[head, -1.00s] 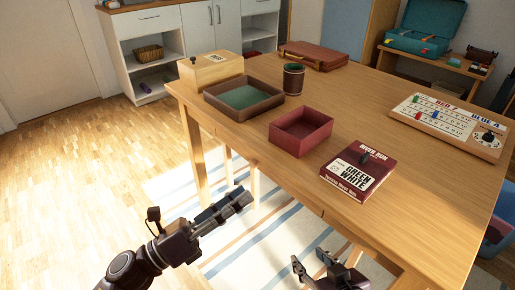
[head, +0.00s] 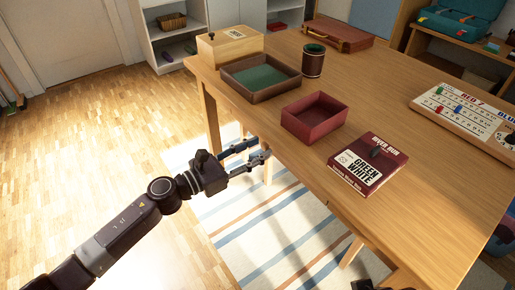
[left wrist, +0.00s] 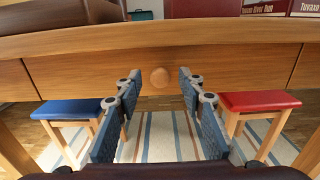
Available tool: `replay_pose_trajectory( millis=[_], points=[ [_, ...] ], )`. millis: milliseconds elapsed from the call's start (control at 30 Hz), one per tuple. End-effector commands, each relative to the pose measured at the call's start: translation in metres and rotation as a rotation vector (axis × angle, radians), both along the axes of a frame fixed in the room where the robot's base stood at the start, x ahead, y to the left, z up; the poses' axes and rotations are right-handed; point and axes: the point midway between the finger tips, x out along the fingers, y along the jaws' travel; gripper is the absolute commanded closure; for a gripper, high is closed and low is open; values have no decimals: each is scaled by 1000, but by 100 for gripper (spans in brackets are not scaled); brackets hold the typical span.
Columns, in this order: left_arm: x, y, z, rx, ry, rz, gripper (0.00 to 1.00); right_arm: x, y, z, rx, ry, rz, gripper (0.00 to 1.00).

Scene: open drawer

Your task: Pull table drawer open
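The wooden table (head: 440,205) has a drawer front (left wrist: 225,68) with a round wooden knob (left wrist: 160,77), seen in the left wrist view. The drawer front looks flush with the table's apron, with a seam at each side. My left gripper (head: 260,148) is open and empty at the table's front edge, below the top. In the left wrist view its fingers (left wrist: 158,84) stand left and right of the knob, apart from it. The knob is hidden in the head view. Only a dark bit of my right gripper (head: 366,285) shows at the bottom edge; its fingers are not clear.
On the table are a wooden box (head: 230,46), a brown tray (head: 283,89), a dice cup (head: 313,60), a red tray (head: 342,128), a game box (head: 358,180) and a scoreboard (head: 460,110). Blue (left wrist: 67,109) and red (left wrist: 260,101) stools stand under the table.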

Motion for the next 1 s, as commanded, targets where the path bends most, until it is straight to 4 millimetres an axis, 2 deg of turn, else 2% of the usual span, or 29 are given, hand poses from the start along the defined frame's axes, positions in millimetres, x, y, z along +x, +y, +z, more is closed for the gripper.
replay_pose_trajectory(
  millis=[333,667,1000],
  points=[
    [3,-5,0,0,1,0,64,0,0,0,0,0,0,60],
    [3,-5,0,-1,1,0,100,0,0,0,0,0,1,60],
    [3,-4,0,-1,2,0,100,0,0,0,0,-1,1,60]
  ],
)
